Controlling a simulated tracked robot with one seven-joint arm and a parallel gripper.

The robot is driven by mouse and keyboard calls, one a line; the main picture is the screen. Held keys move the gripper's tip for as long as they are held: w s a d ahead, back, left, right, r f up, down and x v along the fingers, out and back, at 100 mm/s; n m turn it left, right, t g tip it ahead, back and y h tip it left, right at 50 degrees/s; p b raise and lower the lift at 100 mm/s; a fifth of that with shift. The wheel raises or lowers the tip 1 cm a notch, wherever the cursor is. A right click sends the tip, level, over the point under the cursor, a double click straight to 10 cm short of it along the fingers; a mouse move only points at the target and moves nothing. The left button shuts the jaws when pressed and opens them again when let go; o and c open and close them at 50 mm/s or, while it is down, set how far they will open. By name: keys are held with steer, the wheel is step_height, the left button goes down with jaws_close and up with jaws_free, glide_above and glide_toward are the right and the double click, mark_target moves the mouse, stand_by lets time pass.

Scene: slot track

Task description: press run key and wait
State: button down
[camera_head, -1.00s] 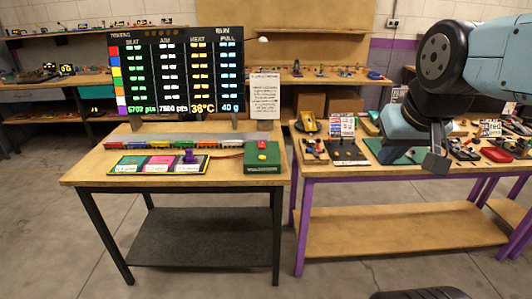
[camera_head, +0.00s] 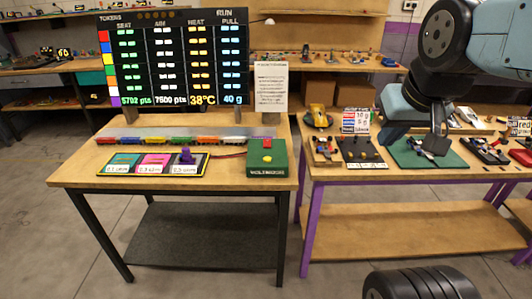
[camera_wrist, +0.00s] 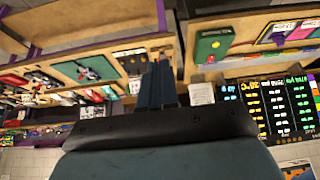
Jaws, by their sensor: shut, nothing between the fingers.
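A green box (camera_head: 267,158) with a red button (camera_head: 268,142) and a yellow button (camera_head: 267,158) stands at the right end of the left table; I cannot read which is the run key. The box also shows at the top of the wrist view (camera_wrist: 213,45). My gripper (camera_head: 437,147) is over the right table, well to the right of the box and apart from it. Its fingers are together and empty in the wrist view (camera_wrist: 157,85). A black display (camera_head: 173,60) behind the table shows SEAT, AIM, HEAT and PULL columns, with 38°C and 40 g at the bottom.
A row of small coloured cars (camera_head: 180,139) lies along the left table (camera_head: 90,163). A tray of coloured pads (camera_head: 152,164) holds a purple piece (camera_head: 187,156). The right table (camera_head: 320,171) carries several parts and mats. A paper sign (camera_head: 270,87) stands behind the box.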

steer(key=w+f+n+t+h, duration=0.15)
steer(key=w+n, duration=0.25)
steer(key=w, duration=0.8)
steer(key=n+y, duration=0.8)
steer(key=n, duration=0.5)
glide_above(269, 160)
step_height(269, 160, down, 15)
steer(key=shift+w+h, duration=0.1)
steer(key=shift+h, duration=0.15)
steer(key=shift+f, duration=0.1)
steer(key=shift+f, duration=4.35)
steer(key=shift+f, duration=0.15)
